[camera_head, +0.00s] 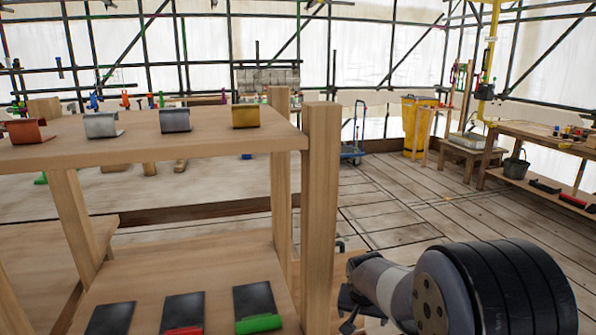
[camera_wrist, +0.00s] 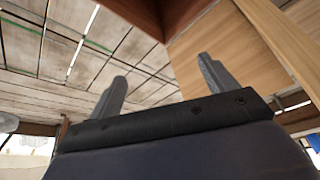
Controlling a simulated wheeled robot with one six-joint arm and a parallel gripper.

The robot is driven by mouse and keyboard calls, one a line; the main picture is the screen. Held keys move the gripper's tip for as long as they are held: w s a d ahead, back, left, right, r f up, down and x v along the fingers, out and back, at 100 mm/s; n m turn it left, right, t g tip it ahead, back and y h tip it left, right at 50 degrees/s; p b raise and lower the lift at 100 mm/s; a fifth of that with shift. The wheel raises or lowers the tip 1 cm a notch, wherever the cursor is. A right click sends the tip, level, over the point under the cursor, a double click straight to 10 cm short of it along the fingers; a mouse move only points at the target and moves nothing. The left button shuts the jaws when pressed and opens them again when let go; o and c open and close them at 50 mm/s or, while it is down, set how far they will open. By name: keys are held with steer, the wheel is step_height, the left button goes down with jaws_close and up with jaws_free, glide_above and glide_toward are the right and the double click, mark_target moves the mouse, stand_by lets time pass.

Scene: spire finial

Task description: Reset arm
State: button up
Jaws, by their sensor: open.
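My gripper shows in the wrist view (camera_wrist: 160,88) with its two grey fingers wide apart and nothing between them. Beyond the fingers are floorboards on the left and a wooden panel on the right. In the head view my arm fills the lower right, and the dark gripper (camera_head: 352,295) is partly hidden behind it, low beside the wooden rack's right post. It appears apart from the items on the rack.
The wooden rack (camera_head: 320,200) at left holds several metal brackets (camera_head: 174,120) on top and dark plates (camera_head: 257,300) below. The plank floor (camera_head: 400,195) between is clear.

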steer(key=s+r+p, duration=0.1)
steer(key=p, duration=0.2)
steer(key=s+r+n+p, duration=0.1)
steer(key=r+p, duration=0.1)
steer(key=s+r+n+y+p, duration=0.1)
steer(key=p, duration=0.2)
steer(key=shift+s+a+r+p, duration=0.1)
steer(key=shift+a+r+p, duration=0.05)
steer(key=shift+r+p, duration=0.2)
steer(key=shift+s+f, duration=0.1)
